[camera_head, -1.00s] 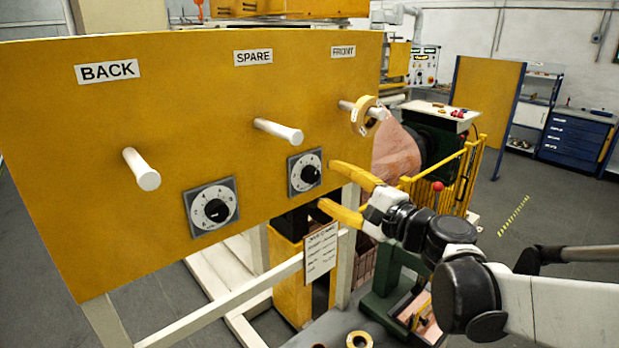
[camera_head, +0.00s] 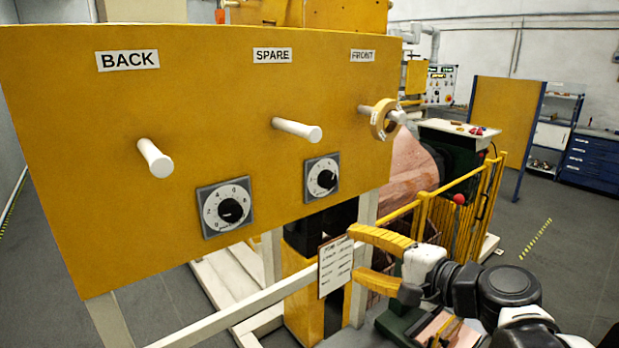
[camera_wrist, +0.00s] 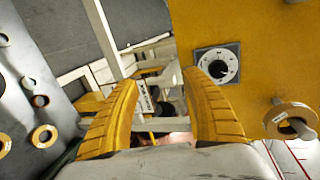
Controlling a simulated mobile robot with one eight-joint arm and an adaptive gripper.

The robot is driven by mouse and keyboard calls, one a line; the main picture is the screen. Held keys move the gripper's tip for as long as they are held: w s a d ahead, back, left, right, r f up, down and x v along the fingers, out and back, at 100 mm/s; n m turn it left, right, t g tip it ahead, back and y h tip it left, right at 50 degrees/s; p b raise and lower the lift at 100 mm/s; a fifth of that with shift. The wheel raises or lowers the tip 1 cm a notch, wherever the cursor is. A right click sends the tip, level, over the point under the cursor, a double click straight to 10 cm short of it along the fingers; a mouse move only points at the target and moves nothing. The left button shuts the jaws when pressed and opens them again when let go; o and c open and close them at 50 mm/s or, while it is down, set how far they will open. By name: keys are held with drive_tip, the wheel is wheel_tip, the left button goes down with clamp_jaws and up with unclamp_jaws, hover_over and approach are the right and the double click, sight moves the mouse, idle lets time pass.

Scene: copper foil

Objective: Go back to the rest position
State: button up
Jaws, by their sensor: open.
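My gripper (camera_head: 362,258) has yellow ribbed fingers and is at the lower right of the head view, in front of and below the yellow panel (camera_head: 100,200). Its fingers are apart with nothing between them. In the wrist view the open fingers (camera_wrist: 165,105) stand either side of a white card in the background. A yellow ring (camera_head: 378,120) hangs on the peg under the FRONT label, right of and above my gripper. The ring also shows at the right of the wrist view (camera_wrist: 280,112).
The SPARE peg (camera_head: 297,129) and BACK peg (camera_head: 154,158) are bare. Two dials (camera_head: 226,206) sit below them. A white rail (camera_head: 230,312) and a hanging card (camera_head: 335,266) are close to my gripper. A yellow fence (camera_head: 470,215) stands behind. Several rings (camera_wrist: 43,136) lie at left in the wrist view.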

drive_tip(key=s+f+n+g+h+b, duration=0.25)
drive_tip(key=s+f+b, duration=0.2)
drive_tip(key=f, duration=0.65)
drive_tip(key=s+f+n+g+h+b, duration=0.15)
drive_tip(key=s+f+n+b, duration=0.35)
drive_tip(key=f, duration=0.5)
drive_tip(key=s+d+f+n+h+b, duration=0.3)
drive_tip(key=s+d+f+h+b, duration=0.2)
drive_tip(key=f, duration=0.5)
drive_tip(key=d+b, duration=0.2)
drive_tip(key=d, duration=0.1)
drive_tip(key=shift+s+f+n+g+b, duration=0.15)
drive_tip(key=shift+f+n+g+b, duration=0.1)
drive_tip(key=shift+n+g+b, duration=0.15)
